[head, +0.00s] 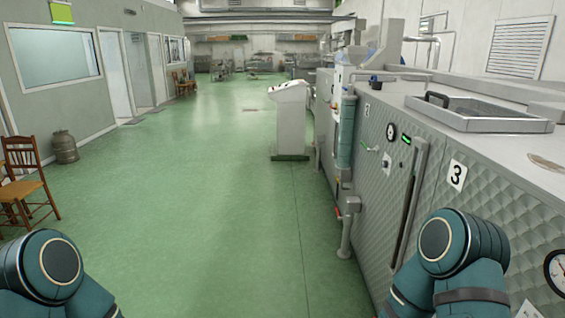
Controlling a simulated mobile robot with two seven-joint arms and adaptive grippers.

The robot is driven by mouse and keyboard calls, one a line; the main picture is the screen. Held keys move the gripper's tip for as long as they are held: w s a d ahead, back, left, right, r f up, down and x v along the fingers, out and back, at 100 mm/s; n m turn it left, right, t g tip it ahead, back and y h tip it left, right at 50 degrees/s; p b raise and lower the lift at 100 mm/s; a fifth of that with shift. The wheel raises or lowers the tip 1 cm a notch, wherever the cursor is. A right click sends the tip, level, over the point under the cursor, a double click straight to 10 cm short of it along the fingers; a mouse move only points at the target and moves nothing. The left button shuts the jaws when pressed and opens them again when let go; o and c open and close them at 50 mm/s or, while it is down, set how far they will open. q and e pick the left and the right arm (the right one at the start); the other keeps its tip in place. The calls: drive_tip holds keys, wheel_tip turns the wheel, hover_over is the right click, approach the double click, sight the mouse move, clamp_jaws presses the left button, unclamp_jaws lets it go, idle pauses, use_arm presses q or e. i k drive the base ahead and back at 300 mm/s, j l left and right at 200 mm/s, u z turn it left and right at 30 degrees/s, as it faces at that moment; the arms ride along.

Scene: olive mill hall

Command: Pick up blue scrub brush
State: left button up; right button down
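I cannot make out a blue scrub brush for certain. A small dark blue item (376,83) sits on top of the machine row on the right, too small to tell what it is. My two teal arms show at the bottom left and bottom right corners. Neither gripper is in view.
A long quilted steel machine (466,205) with a shallow metal tray (478,121) on top lines the right side. A grey console (290,122) stands ahead. A wooden chair (25,178) and a metal can (64,147) stand at left. The green floor between is clear.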

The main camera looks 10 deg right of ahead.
sight(372, 77)
drive_tip(key=i, duration=7.5)
drive_tip(key=i+j+z, duration=0.1)
drive_tip(key=i+z, duration=0.25)
drive_tip(key=i, duration=0.15)
drive_tip(key=i+j+z, duration=0.3)
drive_tip(key=i, duration=0.2)
drive_tip(key=l+z, duration=0.1)
drive_tip(key=z, duration=1.55)
